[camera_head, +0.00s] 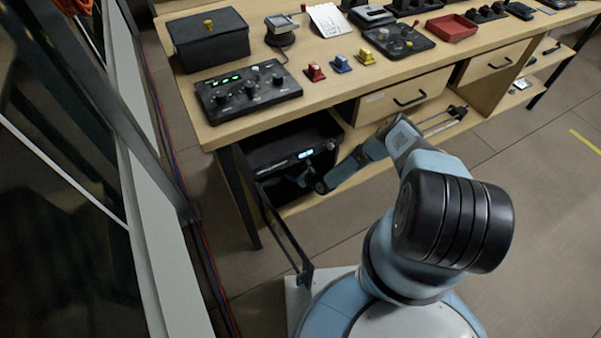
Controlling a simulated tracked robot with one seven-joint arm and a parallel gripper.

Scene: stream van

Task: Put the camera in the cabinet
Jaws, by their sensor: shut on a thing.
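The cabinet (283,141) is a black box under the left end of the wooden desk. Its glass door (286,238) stands open, swung out towards me. My gripper (306,180) reaches in at the open front of the cabinet, below the display. It is shut on a small dark thing, which seems to be the camera; its outline is lost against the black interior. I cannot tell whether the held thing touches the cabinet floor.
The desk carries a black lidded box (209,43), a control panel with knobs (247,88), red, blue and yellow switches (341,64), and a red tray (451,28). A drawer (405,96) is right of the cabinet. A glazed wall stands at left. Floor is clear at right.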

